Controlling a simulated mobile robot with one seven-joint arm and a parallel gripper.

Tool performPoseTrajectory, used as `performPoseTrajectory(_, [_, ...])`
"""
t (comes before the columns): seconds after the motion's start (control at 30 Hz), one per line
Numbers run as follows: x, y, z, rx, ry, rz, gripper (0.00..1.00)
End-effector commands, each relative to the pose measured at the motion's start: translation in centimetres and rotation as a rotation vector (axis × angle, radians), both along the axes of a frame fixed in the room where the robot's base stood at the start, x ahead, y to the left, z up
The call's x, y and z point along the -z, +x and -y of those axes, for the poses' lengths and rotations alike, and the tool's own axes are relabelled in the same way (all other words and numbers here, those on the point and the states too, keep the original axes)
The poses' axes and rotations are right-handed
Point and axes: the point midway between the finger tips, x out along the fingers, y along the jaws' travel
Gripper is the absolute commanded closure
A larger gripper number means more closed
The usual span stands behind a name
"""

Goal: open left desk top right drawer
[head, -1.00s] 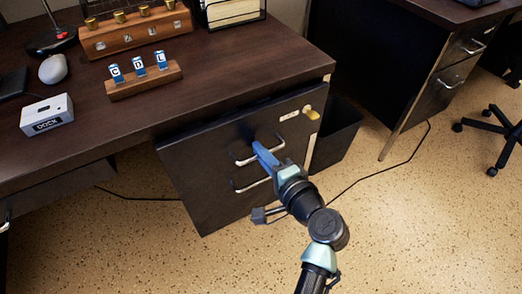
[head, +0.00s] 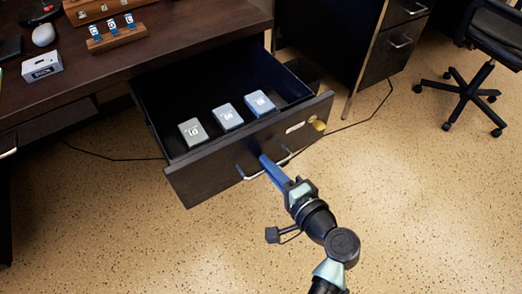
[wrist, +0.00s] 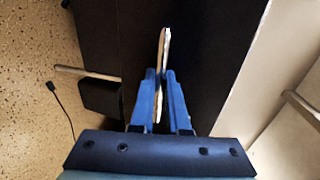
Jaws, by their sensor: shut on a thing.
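The top right drawer (head: 215,158) of the left desk (head: 180,38) stands pulled well out in the head view, with its dark interior exposed. Three small grey-blue boxes (head: 227,117) lie in a row inside it. A silver bar handle (head: 250,175) runs across its front, and a yellow key or lock (head: 319,126) and a white label sit right of the handle. My gripper (head: 267,163) has blue fingers and is shut on the handle. In the wrist view the fingers (wrist: 160,95) close on both sides of the pale handle bar (wrist: 163,50).
A wooden rack with blue-topped tags (head: 115,38), a white dock box (head: 42,65) and a white mouse (head: 43,35) are on the desk. A second desk (head: 378,45) and an office chair (head: 480,75) stand right. A cable crosses the floor; the front floor is clear.

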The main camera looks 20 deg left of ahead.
Motion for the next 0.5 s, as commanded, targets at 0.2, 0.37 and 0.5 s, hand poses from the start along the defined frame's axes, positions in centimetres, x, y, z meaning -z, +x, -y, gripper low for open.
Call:
performPoseTrajectory(0.2, [-0.2, -2.4, 3.1, 0.003, 0.001, -0.001, 1.0])
performPoseTrajectory(0.37, [-0.1, -3.6, 4.6, 0.002, 0.0, 0.0, 1.0])
performPoseTrajectory(0.5, [-0.1, -4.2, 5.4, 0.002, 0.001, 0.0, 1.0])
